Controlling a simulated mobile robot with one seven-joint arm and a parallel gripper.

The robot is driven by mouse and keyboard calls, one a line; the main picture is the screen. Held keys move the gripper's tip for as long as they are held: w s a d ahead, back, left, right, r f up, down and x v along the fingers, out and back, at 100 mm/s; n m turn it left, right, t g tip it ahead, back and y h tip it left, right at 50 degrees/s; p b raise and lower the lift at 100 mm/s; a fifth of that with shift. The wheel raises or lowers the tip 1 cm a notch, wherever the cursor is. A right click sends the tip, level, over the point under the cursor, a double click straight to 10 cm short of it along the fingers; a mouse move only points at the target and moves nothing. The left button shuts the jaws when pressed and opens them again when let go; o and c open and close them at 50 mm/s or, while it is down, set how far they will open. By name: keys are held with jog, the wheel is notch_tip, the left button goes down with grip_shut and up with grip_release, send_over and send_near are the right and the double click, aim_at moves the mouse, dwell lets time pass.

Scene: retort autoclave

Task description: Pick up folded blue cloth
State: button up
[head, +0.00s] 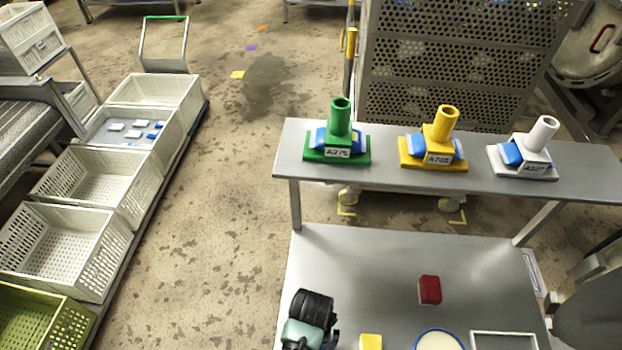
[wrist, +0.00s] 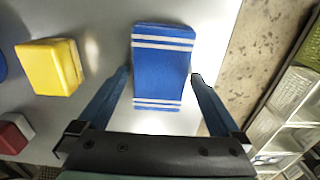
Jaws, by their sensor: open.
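The folded blue cloth (wrist: 161,48) has white stripes near both ends and lies flat on the grey metal table (wrist: 105,20) in the wrist view. My gripper (wrist: 160,76) is open, with one finger on each side of the cloth and the cloth showing between them. I cannot tell how far the fingertips are above the table. In the head view the cloth does not show, and part of my arm (head: 310,315) is at the table's left front.
A yellow block (wrist: 50,67) and a red block (head: 430,290) lie on the table near a blue-rimmed round dish (head: 438,341) and a white-framed tray (head: 503,342). A raised shelf (head: 385,172) holds green, yellow and white stands. Crates (head: 62,245) line the left floor.

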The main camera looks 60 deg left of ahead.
jog(key=c, duration=1.2)
jog(key=shift+r, duration=0.1)
notch_tip(320, 180, up, 10)
jog(key=shift+f, duration=0.1)
jog(key=o, duration=0.8)
jog(key=c, duration=0.6)
